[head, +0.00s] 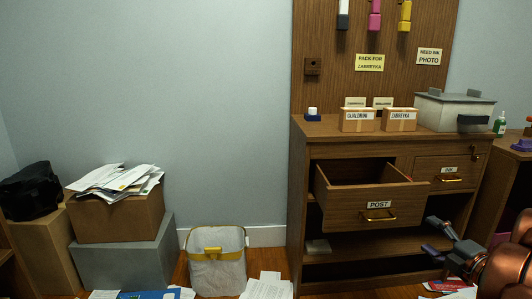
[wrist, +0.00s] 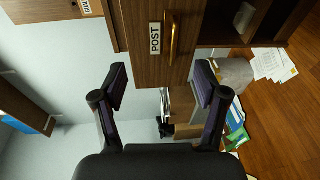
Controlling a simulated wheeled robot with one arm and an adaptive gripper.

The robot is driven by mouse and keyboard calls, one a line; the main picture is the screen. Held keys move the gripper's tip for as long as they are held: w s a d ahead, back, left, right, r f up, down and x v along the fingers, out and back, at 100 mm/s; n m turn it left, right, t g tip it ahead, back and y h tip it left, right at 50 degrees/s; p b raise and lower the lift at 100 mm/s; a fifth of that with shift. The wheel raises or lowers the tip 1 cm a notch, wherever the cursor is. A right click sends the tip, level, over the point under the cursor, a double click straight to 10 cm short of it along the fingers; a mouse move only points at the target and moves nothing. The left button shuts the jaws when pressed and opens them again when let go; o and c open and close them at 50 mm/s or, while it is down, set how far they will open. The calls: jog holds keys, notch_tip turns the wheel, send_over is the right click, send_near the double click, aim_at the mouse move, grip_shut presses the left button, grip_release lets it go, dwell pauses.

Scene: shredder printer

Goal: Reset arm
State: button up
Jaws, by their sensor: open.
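My gripper (head: 440,240) is at the lower right of the head view, in front of the wooden cabinet. Its two dark fingers are spread apart and empty in the wrist view (wrist: 162,85). The POST drawer (head: 365,209) is pulled out, with a brass handle and a white label. The same drawer front shows rotated in the wrist view (wrist: 140,40), beyond my fingertips. I see no contact between my fingers and the handle (wrist: 172,38).
Two labelled boxes (head: 359,120) and a grey printer-like machine (head: 455,109) stand on the cabinet top (head: 325,127). A second drawer (head: 447,172) is shut. A bin (head: 216,272), paper-topped boxes (head: 120,218) and loose papers (head: 267,287) occupy the floor.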

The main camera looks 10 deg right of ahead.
notch_tip(320, 180, up, 21)
jog(key=s+a+m+g+h+p, duration=0.15)
jog(key=m+g+h+p, duration=0.65)
jog(key=m+p, duration=0.9)
jog(key=s+a+r+m+g+y+p, duration=0.1)
jog(key=s+a+r+g+y+p, duration=0.2)
jog(key=s+a+p, duration=0.9)
jog(key=s+a+r+m+g+y+p, duration=0.1)
jog(key=s+a+r+g+y+p, duration=0.2)
jog(key=s+a+r+g+p, duration=0.4)
jog(key=s+a+r+p, duration=0.2)
jog(key=s+a+p, duration=0.3)
jog(key=a, duration=0.6)
jog(key=shift+s+r+g+y, duration=0.3)
jog(key=shift+s+r, duration=0.05)
jog(key=shift+s, duration=0.75)
jog(key=shift+c, duration=0.2)
